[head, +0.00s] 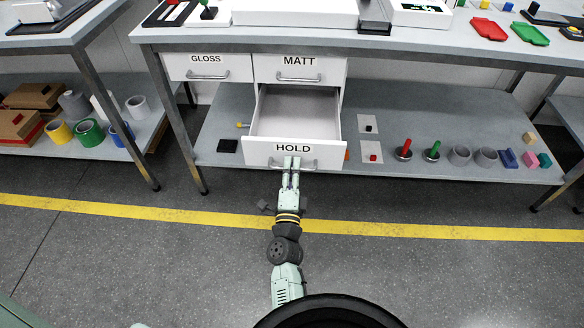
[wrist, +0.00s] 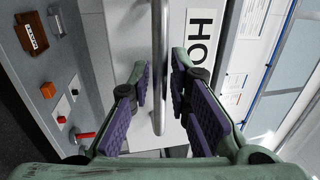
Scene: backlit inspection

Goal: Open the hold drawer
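The HOLD drawer (head: 293,154) is white and stands pulled well out under the bench. Its inside shows empty. Its bar handle (head: 305,166) is on the front face, below the label. My gripper (head: 292,163) is at this handle, pointing at the drawer front. In the wrist view, the handle (wrist: 159,60) runs between the two fingers of my gripper (wrist: 160,82). The fingers stand apart, with narrow gaps beside the bar.
The GLOSS drawer (head: 205,67) and MATT drawer (head: 299,70) are closed above. The lower shelf (head: 400,110) holds red and green handled tools, grey rings and small blocks to the right. A yellow floor line (head: 400,230) crosses below my arm. The floor in front is clear.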

